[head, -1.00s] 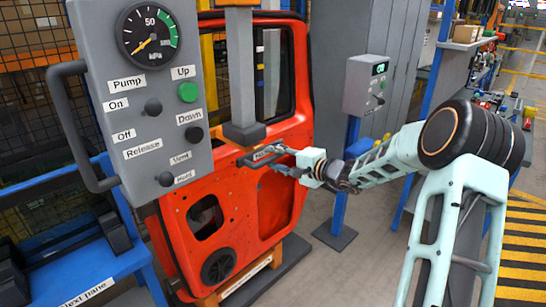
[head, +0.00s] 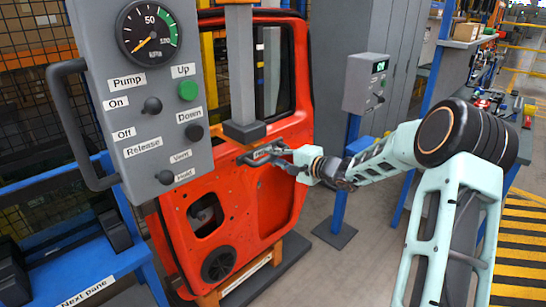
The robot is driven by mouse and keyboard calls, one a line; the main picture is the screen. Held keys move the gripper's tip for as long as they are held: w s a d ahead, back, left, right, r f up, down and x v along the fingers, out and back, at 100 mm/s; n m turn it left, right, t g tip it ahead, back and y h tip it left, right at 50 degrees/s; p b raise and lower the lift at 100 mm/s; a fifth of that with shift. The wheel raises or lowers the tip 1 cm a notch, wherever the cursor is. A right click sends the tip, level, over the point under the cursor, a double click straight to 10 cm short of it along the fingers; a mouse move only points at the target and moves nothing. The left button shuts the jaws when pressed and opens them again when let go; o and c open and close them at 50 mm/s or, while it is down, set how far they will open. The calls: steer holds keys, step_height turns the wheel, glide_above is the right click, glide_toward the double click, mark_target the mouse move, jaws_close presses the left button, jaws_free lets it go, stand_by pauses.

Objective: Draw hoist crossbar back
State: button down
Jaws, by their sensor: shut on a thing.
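The hoist crossbar (head: 248,158) is a dark grey bar with a small pale label, in front of the red door's inner face, just below the foot of the grey mast (head: 243,131). My gripper (head: 274,157) comes in from the right and is shut on the bar near its right end. The fingers cover part of the bar, so their exact contact is too small to tell. The red door (head: 270,205) stands upright on a low stand, its window opening at the top.
A grey control panel (head: 165,110) with gauge, knobs and a side handle fills the near left. A blue rack (head: 75,265) labelled "Next pane" stands below it. A grey box on a blue post (head: 365,85) stands behind my arm.

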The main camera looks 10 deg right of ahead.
steer(key=shift+s+d, duration=0.1)
steer(key=shift+s+d+f+b, duration=0.15)
steer(key=shift+s+d+b, duration=0.05)
steer(key=shift+b, duration=0.2)
steer(key=f+b+v, duration=0.2)
steer(key=b+v, duration=0.3)
steer(key=v, duration=0.6)
steer(key=shift+s+d, duration=0.2)
steer(key=shift+s, duration=0.15)
steer(key=shift+f, duration=0.1)
steer(key=c, duration=1.9)
jaws_free()
steer(key=shift+s+d, duration=0.15)
steer(key=v, duration=1.1)
steer(key=shift+s+d, duration=0.15)
steer(key=shift+s, duration=0.2)
